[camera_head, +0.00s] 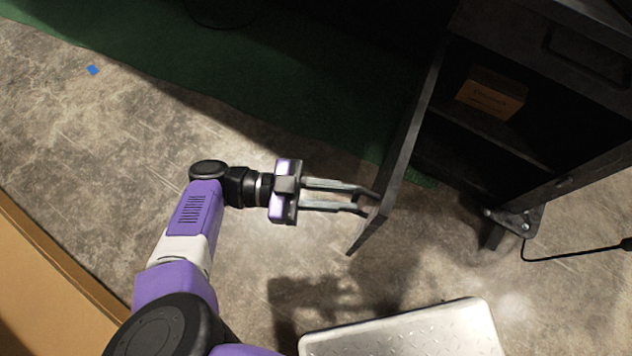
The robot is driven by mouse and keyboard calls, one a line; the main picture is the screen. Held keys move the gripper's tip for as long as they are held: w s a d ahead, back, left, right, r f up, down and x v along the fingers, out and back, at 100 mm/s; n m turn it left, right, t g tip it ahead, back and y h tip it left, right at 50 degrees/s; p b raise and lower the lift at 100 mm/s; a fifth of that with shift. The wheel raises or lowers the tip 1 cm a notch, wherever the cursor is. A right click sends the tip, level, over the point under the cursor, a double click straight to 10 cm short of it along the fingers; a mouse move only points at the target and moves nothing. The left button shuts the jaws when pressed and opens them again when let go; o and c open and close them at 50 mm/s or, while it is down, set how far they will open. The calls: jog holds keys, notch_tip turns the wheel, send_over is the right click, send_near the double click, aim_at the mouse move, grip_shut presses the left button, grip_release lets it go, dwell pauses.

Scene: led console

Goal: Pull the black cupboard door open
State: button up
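The black cupboard door (401,155) stands swung out from the cupboard (585,105), with the dark interior showing behind it. My gripper (367,201) reaches in from the left, and its fingertips are at the outer face of the door near its free edge. The two fingers are apart, with a gap visible between them. The door handle is hard to make out among the dark fingertips, so I cannot tell whether they are closed on it.
A cardboard box (491,93) sits on a shelf inside the cupboard. A metal tread plate (410,335) lies at the bottom. A caster (512,222) and a black cable (575,256) are at the right.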

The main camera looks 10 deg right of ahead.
jog(key=shift+b+v, duration=0.4)
jog(key=shift+v, duration=2.6)
jog(key=shift+d, duration=0.1)
